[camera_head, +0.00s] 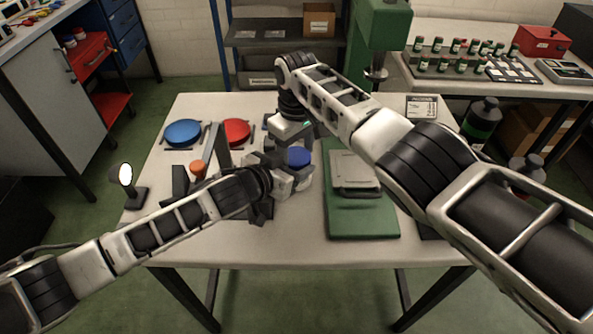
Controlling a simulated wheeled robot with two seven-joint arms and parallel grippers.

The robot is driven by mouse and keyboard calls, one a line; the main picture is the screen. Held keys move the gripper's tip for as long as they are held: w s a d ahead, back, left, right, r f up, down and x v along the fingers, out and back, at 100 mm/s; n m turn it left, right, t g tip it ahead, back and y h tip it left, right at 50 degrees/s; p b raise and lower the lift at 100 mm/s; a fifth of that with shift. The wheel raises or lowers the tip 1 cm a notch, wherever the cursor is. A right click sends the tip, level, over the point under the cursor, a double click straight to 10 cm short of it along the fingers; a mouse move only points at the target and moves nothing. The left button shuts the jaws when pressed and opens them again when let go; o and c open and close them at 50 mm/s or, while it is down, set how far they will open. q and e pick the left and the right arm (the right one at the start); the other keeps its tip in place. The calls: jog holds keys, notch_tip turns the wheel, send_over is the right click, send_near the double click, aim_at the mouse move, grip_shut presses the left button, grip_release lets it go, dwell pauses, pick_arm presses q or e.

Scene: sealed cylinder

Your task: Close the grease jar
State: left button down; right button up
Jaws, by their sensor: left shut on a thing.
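The grease jar (302,174) seems to be the pale round thing near the middle of the table, with a round blue top (298,157). I cannot tell whether the blue is a seated lid or what is inside. My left gripper (288,178) reaches it from the left and is shut on it, partly covering its side. My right gripper (296,131) is just behind and above the blue top, pointing down. Its fingertips are too small and hidden to tell whether it is open or shut, or whether it holds anything.
A blue dish (183,132) and a red dish (236,131) lie at the back left. An orange-topped thing (198,167) and a round lamp or mirror (127,176) stand at the left. A green-based machine (362,220) fills the right. The table's front strip (260,252) is clear.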

jog(key=m, duration=0.3)
dwell(0.4)
jog(key=o, duration=1.1)
jog(key=shift+c, duration=0.2)
